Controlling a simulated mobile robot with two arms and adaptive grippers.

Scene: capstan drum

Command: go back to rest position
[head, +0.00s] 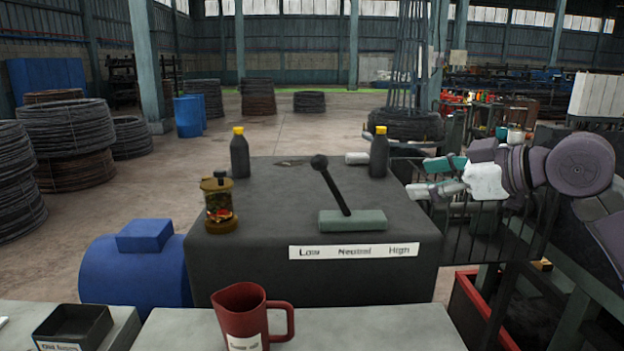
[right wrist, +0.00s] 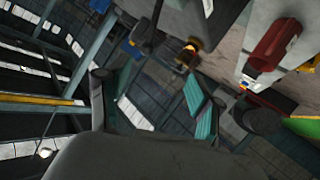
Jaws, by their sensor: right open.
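My right gripper (head: 428,178) is at the right of the head view, beside the dark machine box (head: 250,255) near its right back edge. Its fingers point left and are apart, with nothing between them. In the right wrist view its two fingers (right wrist: 158,88) also stand apart and empty. A black lever (head: 335,188) with a round knob rises from a grey-green base on the box and leans left. The gripper is clear of it. A label strip (head: 353,251) on the box front reads Low, Neutral, High. My left gripper is out of view.
A red mug (head: 243,312) stands on the front ledge, with a black tray (head: 74,327) at left. Two dark bottles with yellow caps (head: 240,155) (head: 379,155) and a brass oiler (head: 219,205) stand on the box. A blue motor (head: 135,268) sits left; railing is at right.

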